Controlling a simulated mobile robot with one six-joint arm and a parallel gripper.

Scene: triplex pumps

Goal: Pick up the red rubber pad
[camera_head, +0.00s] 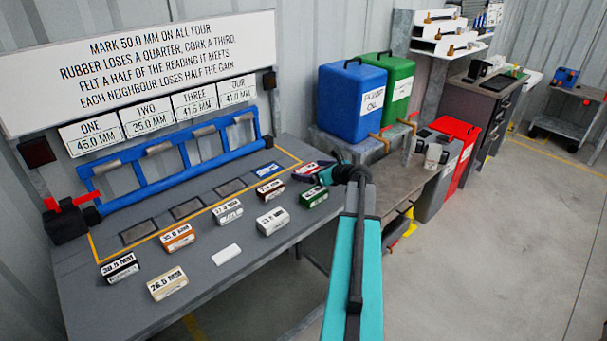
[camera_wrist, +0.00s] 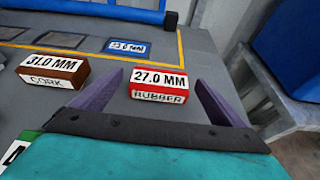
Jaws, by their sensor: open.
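The red rubber pad (camera_wrist: 158,96) is a small block with a white label reading 27.0 MM and RUBBER. It lies on the grey bench between the two purple fingers of my gripper (camera_wrist: 159,78) in the wrist view. The fingers are spread, with a gap between each finger and the pad's ends. In the head view the pad (camera_head: 301,174) sits near the bench's right end, partly hidden by my gripper (camera_head: 322,168). Whether my fingers are down at the pad's height is hard to tell.
A brown cork block (camera_wrist: 52,70) lies just left of my left finger. A green block (camera_head: 314,196) lies close by, and several other labelled blocks lie further left. A blue pad (camera_wrist: 127,46) sits in a slot behind. A blue bin (camera_head: 350,100) stands beyond the bench's right end.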

